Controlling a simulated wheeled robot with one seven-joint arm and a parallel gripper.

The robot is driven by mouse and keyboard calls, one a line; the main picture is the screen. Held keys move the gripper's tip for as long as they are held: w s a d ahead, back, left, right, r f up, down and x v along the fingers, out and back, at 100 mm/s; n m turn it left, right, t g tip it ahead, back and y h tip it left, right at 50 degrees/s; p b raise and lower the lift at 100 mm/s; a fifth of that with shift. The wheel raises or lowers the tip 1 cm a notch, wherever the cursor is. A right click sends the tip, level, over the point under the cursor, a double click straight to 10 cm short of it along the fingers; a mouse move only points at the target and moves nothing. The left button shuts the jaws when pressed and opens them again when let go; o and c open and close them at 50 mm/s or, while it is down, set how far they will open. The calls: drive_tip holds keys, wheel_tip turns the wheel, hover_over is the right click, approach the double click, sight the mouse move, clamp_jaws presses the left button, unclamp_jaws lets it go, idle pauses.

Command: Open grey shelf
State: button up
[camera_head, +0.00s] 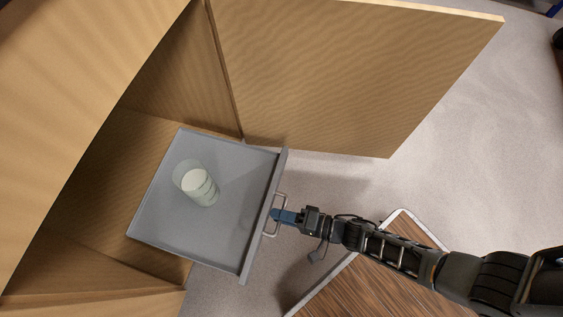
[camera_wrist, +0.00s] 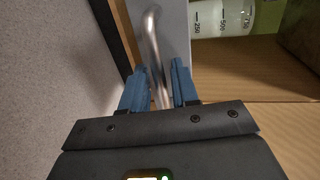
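The grey shelf (camera_head: 235,165) is a flat pull-out tray, and much of it shows outside the wooden cabinet. Its front panel has a metal bar handle (camera_head: 270,222), which also shows in the wrist view (camera_wrist: 152,38). My gripper (camera_head: 279,216) is at this handle. The exact contact is hard to see. A clear beaker with pale contents (camera_head: 197,184) stands on the shelf.
The wooden cabinet (camera_head: 85,175) surrounds the shelf on the left. Its door (camera_head: 350,75) stands wide open behind the shelf. A wood-topped surface with a pale rim (camera_head: 365,285) lies below my arm.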

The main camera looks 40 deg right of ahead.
drive_tip(key=p+v, duration=0.1)
drive_tip(key=v, duration=0.6)
drive_tip(key=shift+s+d, duration=0.25)
drive_tip(key=shift+s, duration=0.05)
drive_tip(key=s+d+r+n+t+h, duration=0.1)
drive_tip(key=s+d+r+n+h, duration=0.15)
drive_tip(key=r, duration=0.65)
drive_tip(key=s+d+r+n+h, duration=0.1)
drive_tip(key=s+r+n+h, duration=0.2)
drive_tip(key=r, duration=0.6)
drive_tip(key=s+d+r+n+t+h, duration=0.1)
drive_tip(key=s+r+n+h, duration=0.2)
drive_tip(key=r, duration=0.6)
wheel_tip(320, 180, up, 34)
drive_tip(key=s+n+p, duration=0.1)
drive_tip(key=n+p, duration=0.1)
drive_tip(key=p, duration=2)
drive_tip(key=shift+s+a+n, duration=0.3)
drive_tip(key=shift+a+n, duration=0.05)
drive_tip(key=shift+a, duration=0.1)
